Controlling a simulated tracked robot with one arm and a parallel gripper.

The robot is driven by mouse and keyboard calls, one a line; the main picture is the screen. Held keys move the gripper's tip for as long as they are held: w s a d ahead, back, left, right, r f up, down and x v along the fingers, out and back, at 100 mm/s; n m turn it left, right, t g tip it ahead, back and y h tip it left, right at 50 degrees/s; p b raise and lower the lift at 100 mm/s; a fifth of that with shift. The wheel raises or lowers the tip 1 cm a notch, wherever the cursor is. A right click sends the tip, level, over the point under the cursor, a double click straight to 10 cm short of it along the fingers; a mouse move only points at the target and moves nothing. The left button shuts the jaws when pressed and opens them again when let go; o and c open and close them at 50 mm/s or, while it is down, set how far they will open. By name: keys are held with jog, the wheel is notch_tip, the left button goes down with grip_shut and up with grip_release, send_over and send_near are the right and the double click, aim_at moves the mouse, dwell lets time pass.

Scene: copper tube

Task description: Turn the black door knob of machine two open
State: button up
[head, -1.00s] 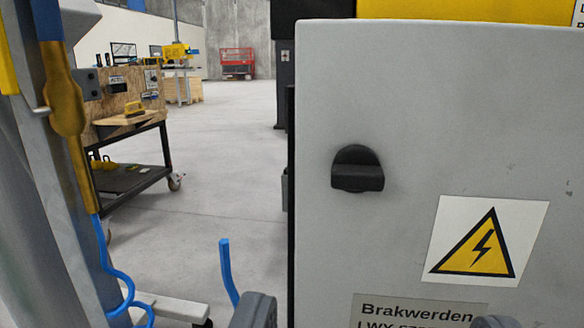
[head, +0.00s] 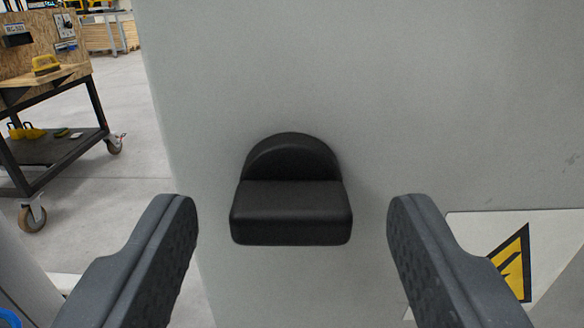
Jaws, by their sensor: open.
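The black door knob (head: 291,212) sits on the light grey door (head: 370,90) of the machine, near the door's left edge. Its grip bar lies level across the picture, with a rounded part behind and above it. My gripper (head: 292,225) is open, one dark grey finger to the left of the knob and one to the right. There is a visible gap between each finger and the knob in the picture. How far the fingertips are from the door in depth is hard to tell.
A warning sign (head: 510,265) with a yellow and black triangle is on the door at lower right, partly behind the right finger. A wheeled workbench (head: 60,120) stands at the far left. Open concrete floor (head: 130,150) lies between it and the door.

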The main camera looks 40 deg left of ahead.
jog(key=shift+w+a, duration=0.4)
jog(key=shift+c, duration=0.3)
jog(key=c, duration=0.9)
